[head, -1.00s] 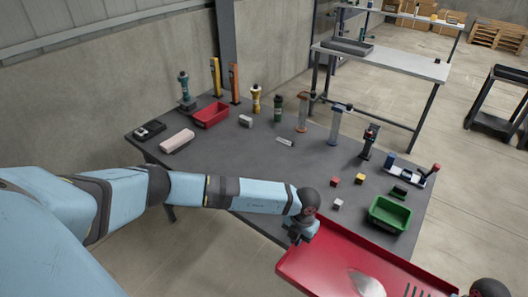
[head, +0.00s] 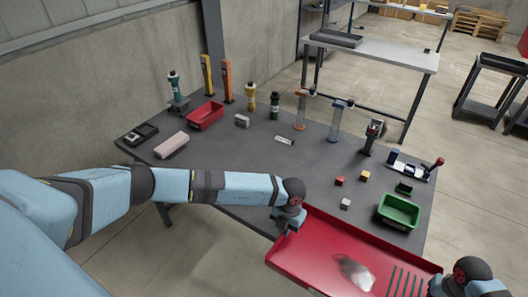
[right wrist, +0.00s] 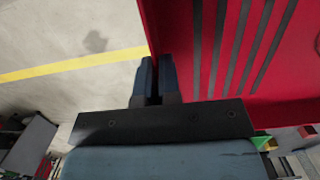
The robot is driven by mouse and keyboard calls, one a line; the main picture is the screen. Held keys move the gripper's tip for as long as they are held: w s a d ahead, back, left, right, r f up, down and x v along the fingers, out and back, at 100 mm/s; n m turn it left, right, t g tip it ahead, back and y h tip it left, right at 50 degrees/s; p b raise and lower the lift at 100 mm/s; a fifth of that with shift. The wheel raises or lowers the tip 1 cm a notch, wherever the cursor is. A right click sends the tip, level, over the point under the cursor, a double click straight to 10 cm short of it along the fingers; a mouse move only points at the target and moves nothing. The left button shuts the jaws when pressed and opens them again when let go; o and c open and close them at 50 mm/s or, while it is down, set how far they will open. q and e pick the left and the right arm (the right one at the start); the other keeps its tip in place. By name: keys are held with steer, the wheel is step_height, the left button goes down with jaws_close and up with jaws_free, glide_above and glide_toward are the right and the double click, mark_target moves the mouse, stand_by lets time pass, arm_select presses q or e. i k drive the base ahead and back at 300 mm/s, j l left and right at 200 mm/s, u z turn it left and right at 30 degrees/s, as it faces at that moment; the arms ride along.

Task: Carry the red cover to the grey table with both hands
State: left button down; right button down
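The red cover (head: 325,248) is a flat red panel with dark slots at its right end and a pale shiny patch. It is at the lower right of the head view, in front of the dark grey table (head: 250,175). My left gripper (head: 284,226) is at its left edge and looks shut on it; the fingertips are small there. My right gripper (head: 438,284) is at its right end. In the right wrist view, the fingers (right wrist: 156,78) are close together on the edge of the slotted red cover (right wrist: 215,55).
The dark grey table holds a green bin (head: 399,210), a red bin (head: 206,115), small cubes and several upright tools. A lighter grey table (head: 385,53) with a dark tray stands behind it. A black cart (head: 490,95) is at the right. Open floor lies between.

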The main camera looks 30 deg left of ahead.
mark_target(253, 169)
steer(key=i+j, duration=0.1)
steer(key=j, duration=0.8)
steer(key=i+j, duration=0.15)
steer(key=j, duration=0.75)
steer(key=i+j, duration=0.5)
steer(key=j, duration=0.25)
